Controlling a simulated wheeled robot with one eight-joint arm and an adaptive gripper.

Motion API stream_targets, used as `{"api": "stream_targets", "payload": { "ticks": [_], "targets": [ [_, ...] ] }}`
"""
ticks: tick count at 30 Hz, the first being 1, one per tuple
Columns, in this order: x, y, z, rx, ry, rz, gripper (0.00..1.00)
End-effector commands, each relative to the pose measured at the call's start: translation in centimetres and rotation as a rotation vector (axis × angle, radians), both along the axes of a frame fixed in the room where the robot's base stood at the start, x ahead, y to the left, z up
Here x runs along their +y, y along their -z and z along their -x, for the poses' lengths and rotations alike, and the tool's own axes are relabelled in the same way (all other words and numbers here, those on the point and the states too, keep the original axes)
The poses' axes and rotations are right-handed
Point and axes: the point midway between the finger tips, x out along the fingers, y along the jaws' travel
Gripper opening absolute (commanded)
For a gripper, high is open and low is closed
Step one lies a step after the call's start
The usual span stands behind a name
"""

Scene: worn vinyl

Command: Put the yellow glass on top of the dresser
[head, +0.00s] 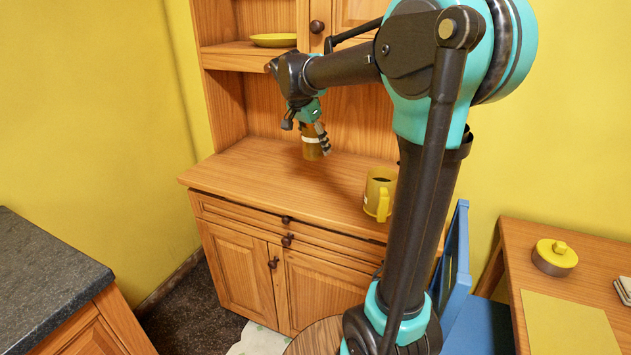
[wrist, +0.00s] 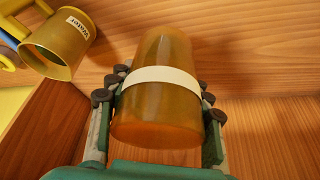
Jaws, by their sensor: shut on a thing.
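The yellow glass (head: 312,149) is amber and see-through, with a pale band around it. My gripper (head: 313,137) is shut on it, over the back part of the dresser top (head: 250,180). In the wrist view the glass (wrist: 158,112) sits between the two fingers of my gripper (wrist: 162,88), which press its sides near the white band. In the head view the glass looks nearly upright and low, close to the wooden top. I cannot tell whether its base touches the wood.
A yellow mug (head: 379,194) stands on the dresser top to the right; the wrist view shows its "Water" label (wrist: 75,22). A yellow plate (head: 273,40) lies on the shelf above. The dresser top's left part is clear. A blue chair (head: 455,260) stands at right.

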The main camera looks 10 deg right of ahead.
Motion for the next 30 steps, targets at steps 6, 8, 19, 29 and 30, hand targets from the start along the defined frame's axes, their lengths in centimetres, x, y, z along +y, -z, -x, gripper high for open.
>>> {"api": "stream_targets", "payload": {
  "ticks": [6, 8, 19, 29, 30],
  "targets": [
    [0.0, 5.3, -0.1, 0.000, -0.001, 0.000, 0.04],
    [0.0, 6.5, -0.1, 0.000, -0.001, 0.000, 0.04],
    [0.0, 10.5, -0.1, 0.000, -0.001, 0.000, 0.04],
    [0.0, 13.6, -0.1, 0.000, -0.001, 0.000, 0.04],
    [0.0, 13.6, -0.1, 0.000, -0.001, 0.000, 0.04]
  ]
}}
